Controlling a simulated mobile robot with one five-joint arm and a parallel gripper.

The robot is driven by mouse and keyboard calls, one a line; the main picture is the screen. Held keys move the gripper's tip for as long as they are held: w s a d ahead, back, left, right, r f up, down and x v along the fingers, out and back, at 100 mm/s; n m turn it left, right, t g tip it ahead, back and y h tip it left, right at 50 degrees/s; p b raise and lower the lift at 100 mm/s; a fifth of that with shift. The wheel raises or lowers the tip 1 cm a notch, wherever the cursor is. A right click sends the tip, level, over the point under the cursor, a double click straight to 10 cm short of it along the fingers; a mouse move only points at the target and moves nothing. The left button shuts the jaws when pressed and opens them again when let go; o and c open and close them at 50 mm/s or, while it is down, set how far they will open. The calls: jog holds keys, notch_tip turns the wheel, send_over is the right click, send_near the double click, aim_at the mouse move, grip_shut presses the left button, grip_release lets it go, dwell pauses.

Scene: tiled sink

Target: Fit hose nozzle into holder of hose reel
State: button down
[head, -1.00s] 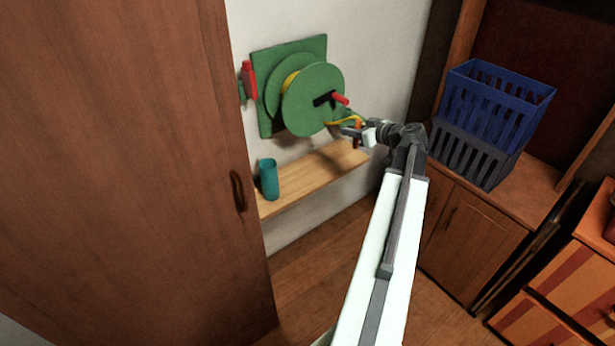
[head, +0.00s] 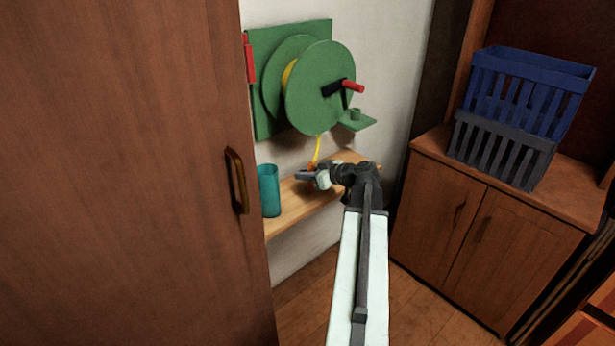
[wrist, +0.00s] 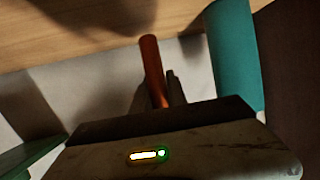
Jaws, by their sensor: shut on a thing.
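The green hose reel (head: 320,88) is mounted on the wall, with a red-tipped black crank. Its green holder (head: 357,121), a flat bracket with a short ring on top, juts out at the reel's lower right and looks empty. My gripper (head: 306,175) is shut on the orange nozzle (head: 311,167), below and left of the holder and apart from it. The yellow hose (head: 318,148) runs from the reel down to the nozzle. In the wrist view the orange nozzle (wrist: 152,65) stands slightly tilted between the fingers (wrist: 165,90); its lower part is hidden.
A teal cup (head: 268,190) stands on the wooden shelf (head: 287,215), close left of my gripper. A tall wooden cabinet door (head: 130,170) fills the left. Blue and grey crates (head: 525,95) sit on a low cabinet at right. A red item (head: 249,58) hangs left of the reel.

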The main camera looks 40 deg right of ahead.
jog(key=w+d, duration=0.4)
jog(key=w+d+f, duration=0.1)
jog(key=w+d, duration=0.1)
jog(key=d, duration=0.1)
jog(key=shift+w+b, duration=0.25)
jog(key=shift+b, duration=0.1)
notch_tip(320, 180, down, 4)
jog(key=b, duration=0.4)
jog(key=shift+a, duration=0.1)
jog(key=shift+r, duration=0.35)
jog(key=shift+f, duration=0.25)
jog(key=c, duration=1.3)
grip_release()
jog(key=shift+r, duration=0.1)
